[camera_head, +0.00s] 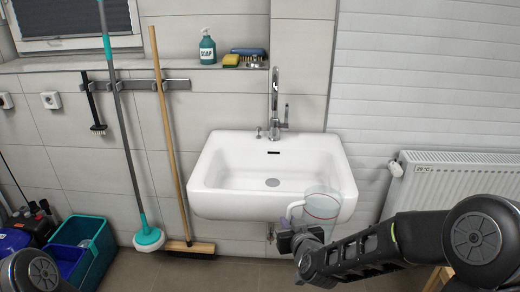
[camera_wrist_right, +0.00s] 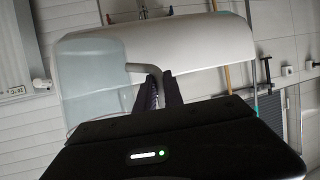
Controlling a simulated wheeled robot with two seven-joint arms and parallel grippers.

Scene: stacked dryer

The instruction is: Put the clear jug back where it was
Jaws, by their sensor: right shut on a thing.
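The clear jug (camera_head: 322,208) is in front of the right front corner of the white sink, in the head view. My right gripper (camera_head: 296,232) is shut on the jug's pale handle at its lower left. In the right wrist view the see-through jug (camera_wrist_right: 92,80) is left of the two dark fingers (camera_wrist_right: 160,92), which close around the handle (camera_wrist_right: 148,69). The jug looks upright in the head view and appears empty. A dark rounded part of my left arm shows at the bottom left, but its gripper is not in view.
The white sink (camera_head: 222,192) with a chrome tap (camera_head: 275,103) is on the wall behind the jug. A radiator (camera_head: 455,180) is to the right. A broom (camera_head: 168,130), a mop (camera_head: 122,135) and a teal crate (camera_head: 103,246) are at left. A soap bottle (camera_head: 207,50) stands on the ledge.

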